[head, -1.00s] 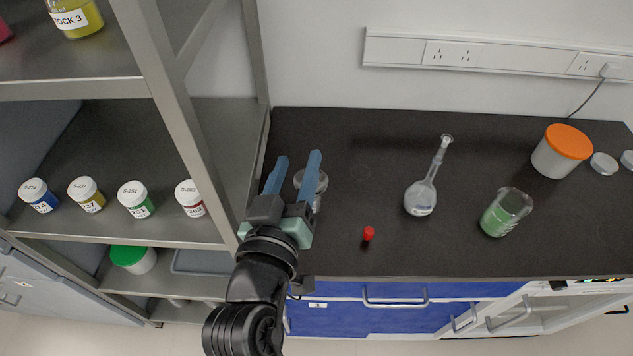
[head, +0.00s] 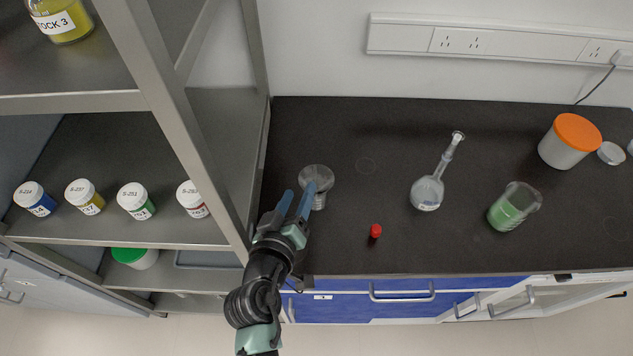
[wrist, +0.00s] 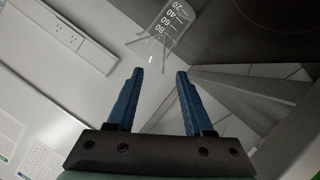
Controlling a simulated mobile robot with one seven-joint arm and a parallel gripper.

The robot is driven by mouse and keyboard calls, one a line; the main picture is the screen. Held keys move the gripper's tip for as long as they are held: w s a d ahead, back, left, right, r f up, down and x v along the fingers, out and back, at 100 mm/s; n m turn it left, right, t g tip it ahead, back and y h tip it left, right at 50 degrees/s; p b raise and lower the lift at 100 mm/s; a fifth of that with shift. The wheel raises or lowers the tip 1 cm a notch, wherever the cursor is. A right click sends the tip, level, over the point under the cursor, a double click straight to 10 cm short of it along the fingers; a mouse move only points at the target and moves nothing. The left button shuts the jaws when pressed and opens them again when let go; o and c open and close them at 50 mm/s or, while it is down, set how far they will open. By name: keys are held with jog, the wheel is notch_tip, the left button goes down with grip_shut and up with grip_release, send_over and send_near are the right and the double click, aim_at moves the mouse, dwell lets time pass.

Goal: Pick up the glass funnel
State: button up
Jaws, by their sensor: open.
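A clear glass piece with a wide round top (head: 316,177), which looks like the glass funnel, stands upright on the dark bench near its left end. A narrower clear body shows under the top; I cannot tell whether it is a separate vessel. In the wrist view, clear glass with white graduation marks (wrist: 172,28) is beyond the fingertips, partly cut off by the top edge. My gripper (head: 299,190) is open and empty, its blue fingers just left of and in front of the glass. The fingers also show in the wrist view (wrist: 160,71), apart with nothing between them.
A metal shelf (head: 180,120) with several labelled jars stands close on the left. A small red-capped item (head: 375,231), a long-necked flask (head: 428,192), a beaker of green liquid (head: 514,207) and an orange-lidded tub (head: 570,142) stand to the right.

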aim_at(307, 174)
jog(key=x, duration=0.5)
jog(key=shift+r+p, duration=0.15)
jog(key=shift+p, duration=0.25)
grip_shut()
dwell(1.0)
